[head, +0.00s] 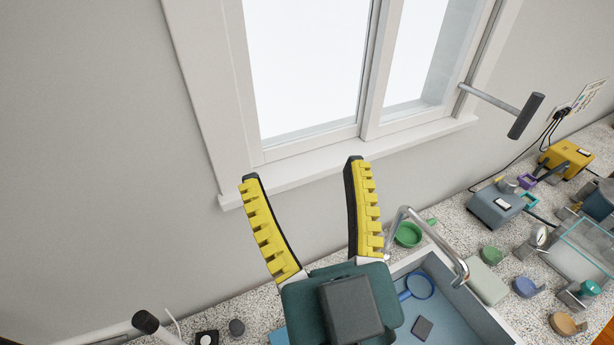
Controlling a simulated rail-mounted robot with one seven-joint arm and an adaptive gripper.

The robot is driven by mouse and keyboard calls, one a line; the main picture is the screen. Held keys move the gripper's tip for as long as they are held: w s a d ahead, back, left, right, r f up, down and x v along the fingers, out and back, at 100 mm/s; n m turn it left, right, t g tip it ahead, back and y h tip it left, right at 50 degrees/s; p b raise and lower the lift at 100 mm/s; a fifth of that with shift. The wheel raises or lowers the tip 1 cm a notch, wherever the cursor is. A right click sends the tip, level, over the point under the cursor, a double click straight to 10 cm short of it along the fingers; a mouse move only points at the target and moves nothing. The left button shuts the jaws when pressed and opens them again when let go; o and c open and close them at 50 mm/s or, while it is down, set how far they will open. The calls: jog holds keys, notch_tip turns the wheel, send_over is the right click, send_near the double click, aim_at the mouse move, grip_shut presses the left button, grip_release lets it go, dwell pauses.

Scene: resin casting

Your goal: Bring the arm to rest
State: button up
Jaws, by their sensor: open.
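My gripper (302,172) is in the lower middle of the head view, with its two yellow-padded fingers spread wide apart and pointing up. It is open and nothing is between the fingers. Behind the fingers are the grey wall and the window sill. The green palm and dark housing below the fingers cover part of the counter and the left part of the sink. The rest of my arm is not clearly in view.
A speckled counter (460,240) runs along the wall. A blue sink (455,305) with a metal faucet (435,240) lies right of my gripper. Beyond it stand small coloured cups, a blue-grey device (497,207), a yellow device (566,157) and a glass tank (580,255). A window (310,70) is behind.

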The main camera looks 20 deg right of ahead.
notch_tip(320, 180, up, 19)
jog(key=p, duration=1.8)
jog(key=shift+f+p, duration=0.15)
jog(key=shift+p, duration=0.25)
